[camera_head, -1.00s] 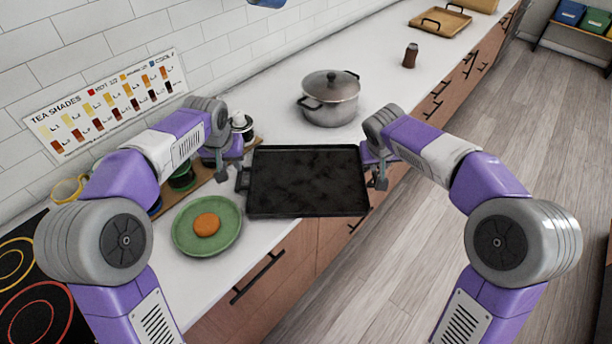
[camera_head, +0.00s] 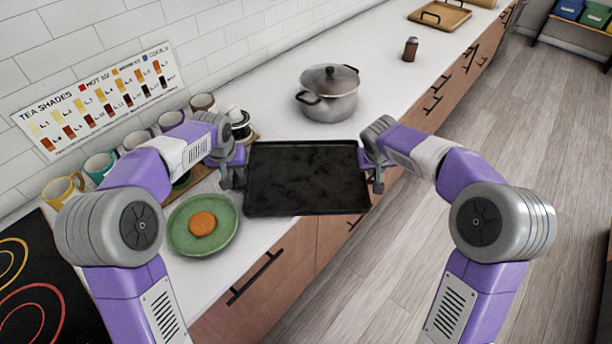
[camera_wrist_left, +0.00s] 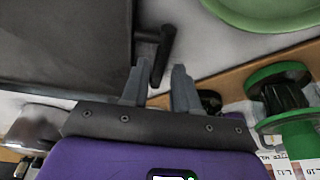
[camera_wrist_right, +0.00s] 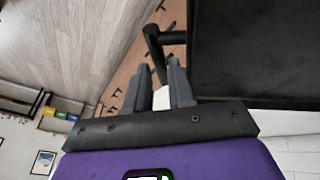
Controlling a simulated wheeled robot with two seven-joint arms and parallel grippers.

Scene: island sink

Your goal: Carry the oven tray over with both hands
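The black oven tray (camera_head: 306,178) lies flat at the counter's front edge, its right front part reaching past the edge. My left gripper (camera_head: 232,180) is at the tray's left end. In the left wrist view, its fingers (camera_wrist_left: 158,82) are open, with the tray's bar handle (camera_wrist_left: 162,55) lying between and just ahead of the tips. My right gripper (camera_head: 375,180) is at the tray's right end. In the right wrist view, its fingers (camera_wrist_right: 160,78) are open, with the other handle (camera_wrist_right: 154,50) between the tips. I cannot tell whether any finger touches a handle.
A green plate (camera_head: 180,240) with an orange-brown round item (camera_head: 202,223) sits left of the tray. A lidded pot (camera_head: 327,95) stands behind it. Several mugs (camera_head: 63,187) line the wall. A brown shaker (camera_head: 410,49) and a wooden tray (camera_head: 440,14) stand further along; counter between is clear.

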